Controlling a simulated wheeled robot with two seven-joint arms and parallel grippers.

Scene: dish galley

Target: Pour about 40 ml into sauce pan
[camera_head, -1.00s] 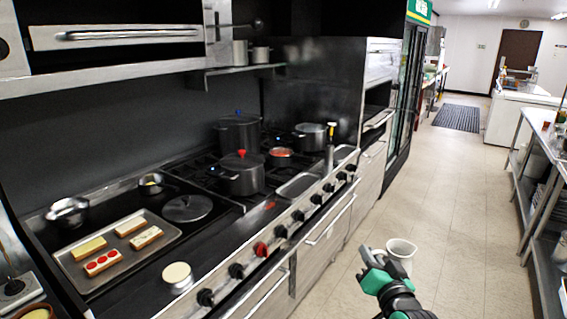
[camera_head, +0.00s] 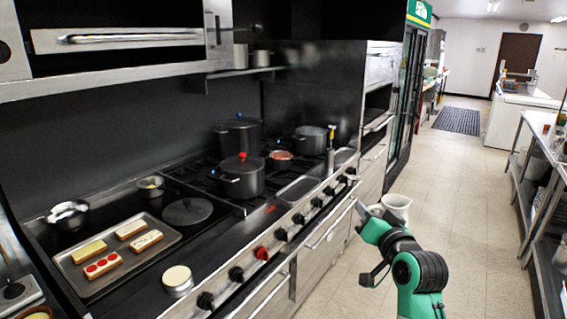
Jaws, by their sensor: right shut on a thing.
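My right gripper (camera_head: 374,213) is shut on a white cup (camera_head: 398,204) and holds it over the floor, in front of the range. The cup looks upright; its contents cannot be made out. A small pan with red sauce (camera_head: 281,156) sits on the burners, up and left of the cup and well apart from it. A dark pot with a red-knobbed lid (camera_head: 242,180) stands just in front of that pan. My left gripper is not in view.
A taller pot with a blue knob (camera_head: 238,135) and a grey pot (camera_head: 311,140) stand on the burners. A pump bottle (camera_head: 330,160) stands at their right. A tray (camera_head: 140,268) with topped bread pieces lies on the griddle. The aisle floor (camera_head: 460,200) is clear.

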